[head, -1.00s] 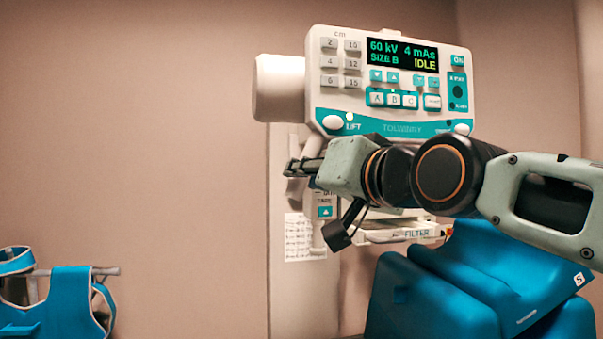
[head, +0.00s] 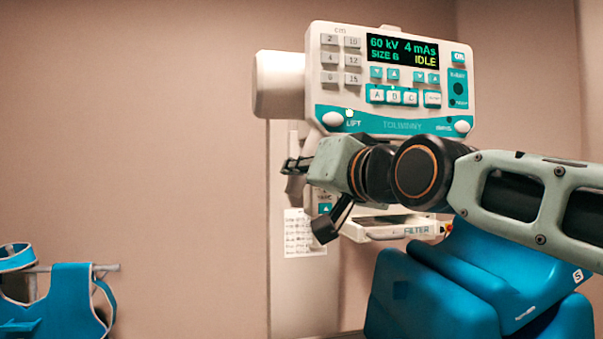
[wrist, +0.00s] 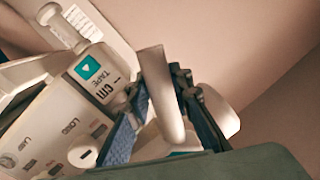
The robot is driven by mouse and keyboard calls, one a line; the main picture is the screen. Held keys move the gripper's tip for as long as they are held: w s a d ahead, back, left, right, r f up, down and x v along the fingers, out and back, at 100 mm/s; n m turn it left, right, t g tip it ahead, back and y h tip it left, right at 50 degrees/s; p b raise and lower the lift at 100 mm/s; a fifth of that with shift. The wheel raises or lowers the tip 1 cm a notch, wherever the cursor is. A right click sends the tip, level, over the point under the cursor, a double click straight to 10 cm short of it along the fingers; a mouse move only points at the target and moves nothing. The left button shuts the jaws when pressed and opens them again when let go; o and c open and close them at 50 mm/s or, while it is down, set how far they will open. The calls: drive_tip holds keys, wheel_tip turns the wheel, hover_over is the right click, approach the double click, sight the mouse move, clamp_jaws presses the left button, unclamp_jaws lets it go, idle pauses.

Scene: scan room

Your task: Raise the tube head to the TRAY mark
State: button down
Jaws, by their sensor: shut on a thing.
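The tube head (head: 390,128) is a white unit with a teal band, its screen reading 60 kV, 4 mAs and IDLE, with a pale cylinder (head: 279,85) at its left. My gripper (head: 294,166) is below its left end, seen side-on. In the wrist view my gripper (wrist: 163,95) is shut on a pale upright bar (wrist: 157,75), which stands between its dark fingers. Beside it a pale panel (wrist: 45,120) carries a teal arrow label (wrist: 88,68) with TAPE and cm. I cannot make out a TRAY mark; my arm hides part of the area below the tube head.
A FILTER slot unit (head: 400,229) hangs under my arm. A blue padded piece (head: 470,285) stands at lower right, close below my arm. A blue apron (head: 68,300) hangs on a rail at lower left. A paper chart (head: 304,233) is behind.

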wheel_tip(320, 180, up, 15)
drive_tip(key=p, duration=0.8)
drive_tip(key=shift+f, duration=0.1)
drive_tip(key=c, duration=2)
unclamp_jaws()
drive_tip(key=v, duration=1.2)
drive_tip(key=shift+f, duration=0.1)
